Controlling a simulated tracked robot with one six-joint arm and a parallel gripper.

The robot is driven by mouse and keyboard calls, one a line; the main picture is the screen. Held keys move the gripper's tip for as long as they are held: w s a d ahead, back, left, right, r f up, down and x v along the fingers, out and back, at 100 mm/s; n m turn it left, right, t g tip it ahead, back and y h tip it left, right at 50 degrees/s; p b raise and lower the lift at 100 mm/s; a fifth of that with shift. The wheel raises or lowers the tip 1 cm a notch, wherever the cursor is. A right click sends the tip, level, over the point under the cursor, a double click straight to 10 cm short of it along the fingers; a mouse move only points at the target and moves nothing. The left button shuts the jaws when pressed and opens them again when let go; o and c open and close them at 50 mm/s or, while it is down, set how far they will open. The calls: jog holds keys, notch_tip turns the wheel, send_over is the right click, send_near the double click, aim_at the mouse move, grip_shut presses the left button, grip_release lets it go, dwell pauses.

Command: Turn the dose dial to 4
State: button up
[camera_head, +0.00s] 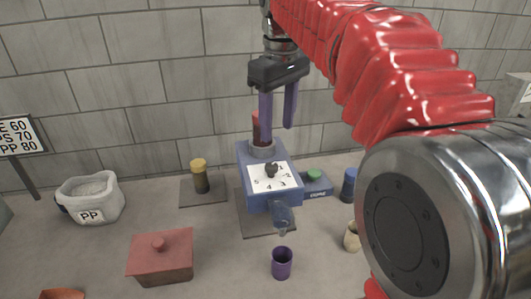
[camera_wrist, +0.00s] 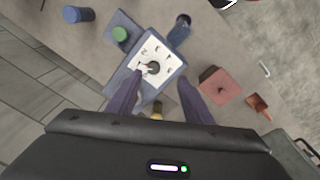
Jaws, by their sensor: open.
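The dose dial is a dark knob (camera_head: 271,170) on a white numbered plate (camera_head: 284,183) on the sloped face of a blue box (camera_head: 246,160). I can make out a 3 and a 4 near the plate's lower edge; the knob's setting is too small to read. My gripper (camera_head: 277,136) is open, its two purple fingers pointing down above the box, apart from the knob. In the wrist view the knob (camera_wrist: 153,68) shows close to the gap between the fingertips (camera_wrist: 160,77), nearer the left one. Nothing is held.
A green button (camera_head: 314,174) sits on a blue base right of the box. A purple cup (camera_head: 282,263) stands in front, below the blue spout (camera_head: 283,217). A yellow-capped jar (camera_head: 200,176), red lidded box (camera_head: 160,256) and PP bag (camera_head: 90,197) stand left; a blue cylinder (camera_head: 348,185) stands right.

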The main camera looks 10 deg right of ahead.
jog(key=n+g, duration=0.1)
send_over(272, 165)
jog(key=shift+w+a+r, duration=0.1)
jog(key=shift+r, duration=0.15)
jog(key=shift+f, duration=0.1)
notch_tip(272, 165, down, 14)
jog(key=shift+r, duration=0.2)
dwell(0.8)
jog(key=c, duration=1.1)
jog(key=shift+o, duration=0.2)
